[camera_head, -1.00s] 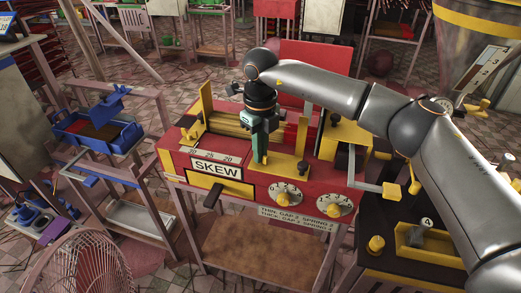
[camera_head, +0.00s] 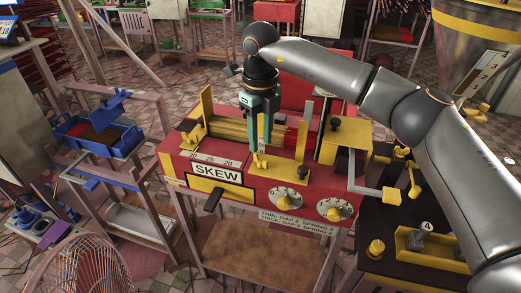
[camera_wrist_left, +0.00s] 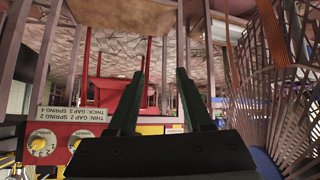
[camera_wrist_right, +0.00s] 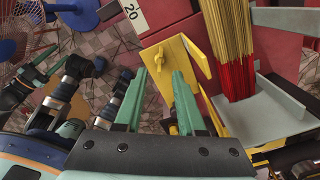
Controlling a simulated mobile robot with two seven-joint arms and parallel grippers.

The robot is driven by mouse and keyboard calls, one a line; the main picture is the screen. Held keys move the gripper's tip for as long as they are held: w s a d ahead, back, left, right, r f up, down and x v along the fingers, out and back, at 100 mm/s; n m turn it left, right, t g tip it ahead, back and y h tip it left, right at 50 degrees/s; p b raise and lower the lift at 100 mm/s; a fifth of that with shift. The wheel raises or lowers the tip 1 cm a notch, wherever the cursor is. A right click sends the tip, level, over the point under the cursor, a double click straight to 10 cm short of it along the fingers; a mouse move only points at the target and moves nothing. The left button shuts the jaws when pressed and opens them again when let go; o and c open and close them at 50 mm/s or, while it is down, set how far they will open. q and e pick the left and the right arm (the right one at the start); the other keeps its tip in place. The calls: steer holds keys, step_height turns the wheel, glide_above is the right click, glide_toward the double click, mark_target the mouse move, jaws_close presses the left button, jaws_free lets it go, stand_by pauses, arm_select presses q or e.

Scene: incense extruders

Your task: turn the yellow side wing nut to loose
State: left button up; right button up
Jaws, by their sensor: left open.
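The yellow wing nut (camera_wrist_right: 157,57) sits on a slanted yellow plate (camera_wrist_right: 178,62) in the right wrist view. In the head view a small yellow piece, likely this nut (camera_head: 260,158), shows on the red machine (camera_head: 238,170) just below my right fingertips. My right gripper (camera_head: 261,148) points down with its green fingers apart. In the right wrist view its fingertips (camera_wrist_right: 160,72) line up on either side of the nut, and contact cannot be told. My left gripper (camera_wrist_left: 162,74) is open and empty in the left wrist view, facing the machine's front dials and stand.
Yellow sticks (camera_wrist_right: 225,40) with red lower parts lie in a grey trough beside the plate. A SKEW label (camera_head: 216,171) and two dials (camera_head: 334,208) are on the front. A yellow crank handle (camera_head: 393,194) juts out at right. A blue tray rack (camera_head: 95,135) stands left.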

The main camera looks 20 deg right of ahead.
mark_target(260, 157)
step_height(260, 157, up, 7)
stand_by(0.3)
stand_by(0.4)
